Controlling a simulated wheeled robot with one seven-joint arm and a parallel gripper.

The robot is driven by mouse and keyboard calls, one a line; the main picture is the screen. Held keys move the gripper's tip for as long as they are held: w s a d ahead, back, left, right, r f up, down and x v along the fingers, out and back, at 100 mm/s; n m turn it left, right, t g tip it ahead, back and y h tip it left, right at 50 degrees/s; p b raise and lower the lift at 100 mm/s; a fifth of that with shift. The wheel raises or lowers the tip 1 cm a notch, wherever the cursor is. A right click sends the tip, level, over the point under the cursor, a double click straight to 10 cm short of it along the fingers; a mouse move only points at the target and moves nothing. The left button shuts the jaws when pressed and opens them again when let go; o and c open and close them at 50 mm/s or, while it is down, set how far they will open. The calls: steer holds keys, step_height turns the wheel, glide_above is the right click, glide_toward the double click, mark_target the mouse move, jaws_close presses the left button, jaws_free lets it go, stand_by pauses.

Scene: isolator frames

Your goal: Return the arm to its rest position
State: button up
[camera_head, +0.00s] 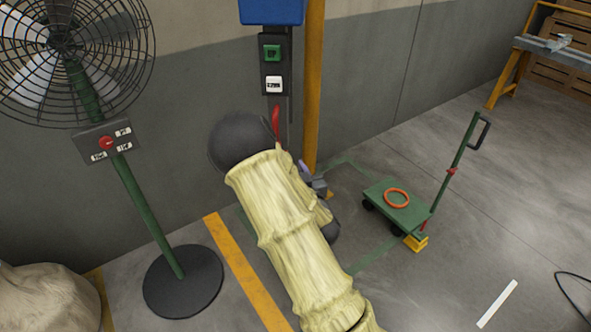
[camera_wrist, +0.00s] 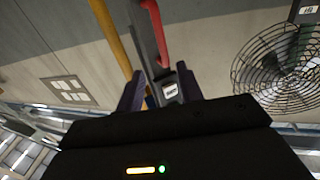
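My arm, in a pale yellow sleeve, rises from the bottom of the head view in front of the wall and post. My gripper (camera_wrist: 160,82) shows in the wrist view with its two dark purple fingers apart and nothing visibly held between them. Beyond the fingers is a dark isolator panel (camera_wrist: 148,38) with a red handle (camera_wrist: 156,30) and a white label. In the head view the red handle (camera_head: 275,120) shows beside my arm's dark rounded joint, which hides part of the panel below. The gripper is mostly hidden behind my arm there.
A caged fan (camera_head: 150,215) stands at the left on a round black base. A yellow post (camera_head: 313,90) stands right of the isolator (camera_head: 273,60). A green cart (camera_head: 400,212) with an orange ring (camera_head: 397,198) is at the right. Open floor lies at front right.

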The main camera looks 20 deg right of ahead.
steer(key=s+a+r+g+p, duration=0.1)
steer(key=s+r+g+p, duration=0.2)
steer(key=s+g, duration=0.2)
steer(key=s+r+g+p, duration=0.3)
steer(key=s+g, duration=0.2)
steer(key=s, duration=0.5)
steer(key=s+a+r+g+h+p, duration=0.1)
steer(key=s+r+g+p, duration=0.2)
steer(key=s, duration=0.5)
steer(key=shift+s+a+r+m+g, duration=0.25)
steer(key=shift+r+g, duration=0.2)
steer(key=shift+g, duration=0.75)
steer(key=shift+w+a, duration=0.1)
steer(key=shift+w, duration=0.05)
stand_by(0.6)
